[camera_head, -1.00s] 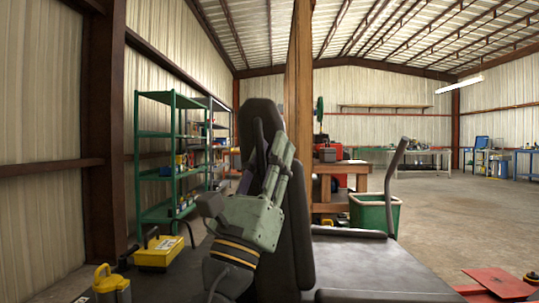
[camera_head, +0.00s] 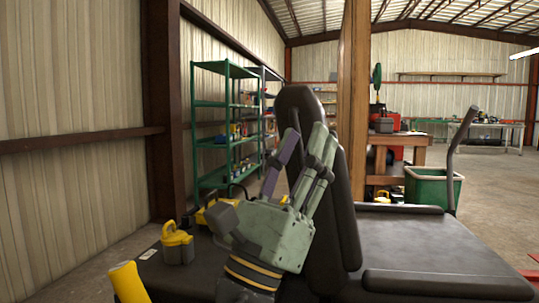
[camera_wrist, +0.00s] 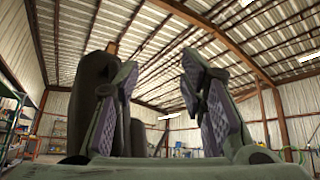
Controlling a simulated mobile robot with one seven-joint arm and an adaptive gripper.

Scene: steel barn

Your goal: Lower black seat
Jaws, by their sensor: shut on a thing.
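The black seat has a tall padded back (camera_head: 335,225) with a headrest (camera_head: 298,100), standing nearly upright and tilted slightly left. A flat black padded section (camera_head: 430,250) extends to its right. My green-grey gripper (camera_head: 306,130) points up at the left side of the seat back, its fingers overlapping it in the head view. The jaws are shut on the black seat, with a gap between the fingertips; the exact contact is hard to see. In the wrist view, the dark seat back (camera_wrist: 88,100) stands behind the left finger of my gripper (camera_wrist: 158,65).
A yellow-topped container (camera_head: 177,243) and a partly hidden yellow toolbox (camera_head: 205,215) sit on a dark surface at left. A yellow object (camera_head: 128,282) is at the lower left edge. Green shelving (camera_head: 225,130), a wooden post (camera_head: 353,90) and a green bin (camera_head: 428,190) stand behind.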

